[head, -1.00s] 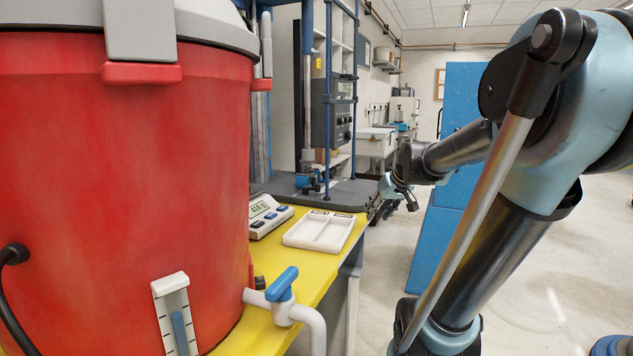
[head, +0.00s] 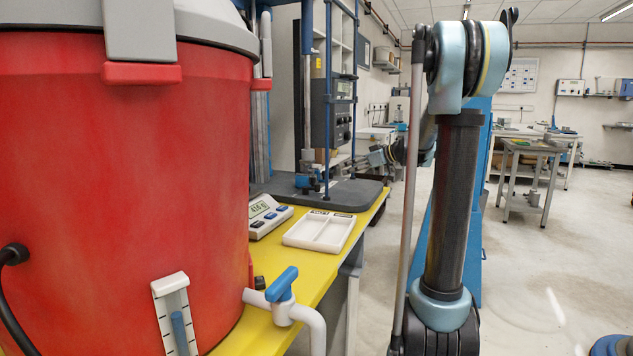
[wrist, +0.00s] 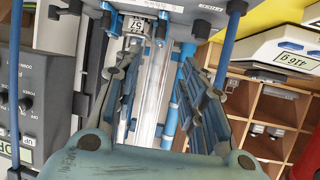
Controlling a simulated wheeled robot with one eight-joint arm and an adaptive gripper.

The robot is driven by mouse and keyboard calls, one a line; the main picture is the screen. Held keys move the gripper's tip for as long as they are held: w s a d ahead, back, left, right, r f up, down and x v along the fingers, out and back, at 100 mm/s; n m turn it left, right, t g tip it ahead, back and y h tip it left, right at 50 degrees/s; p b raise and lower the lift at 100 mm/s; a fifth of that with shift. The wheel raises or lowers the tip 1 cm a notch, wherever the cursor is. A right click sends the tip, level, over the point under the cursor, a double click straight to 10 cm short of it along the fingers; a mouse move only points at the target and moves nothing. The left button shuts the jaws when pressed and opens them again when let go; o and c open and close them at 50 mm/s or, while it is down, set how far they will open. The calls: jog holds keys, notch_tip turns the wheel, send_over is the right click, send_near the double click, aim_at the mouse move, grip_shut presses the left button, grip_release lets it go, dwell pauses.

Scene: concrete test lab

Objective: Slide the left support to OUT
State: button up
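The test machine has a grey base (head: 345,196) with a small blue clamp or support (head: 306,182) low on it in the head view. I cannot tell whether this is the left support. In the wrist view, a grey crosspiece with pale labels (wrist: 150,7) and black knobs (wrist: 202,29) lies across the top. Any OUT marking is too small to read. My gripper (wrist: 160,62) is open and empty, its fingers spread in front of the metal column. In the head view my gripper (head: 375,158) is small, reaching in at the machine's right side; contact cannot be told.
Blue rods (wrist: 229,45) stand close beside my fingers. A grey control box (head: 340,113) sits on the machine. A scale (head: 268,216) and white tray (head: 318,231) lie on the yellow table (head: 318,266). A large red drum (head: 125,190) fills the left.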

aim_at(308, 181)
jog(key=x, duration=1.7)
jog(key=shift+w+a, duration=0.1)
jog(key=shift+w, duration=0.05)
jog(key=shift+c, duration=0.6)
grip_shut()
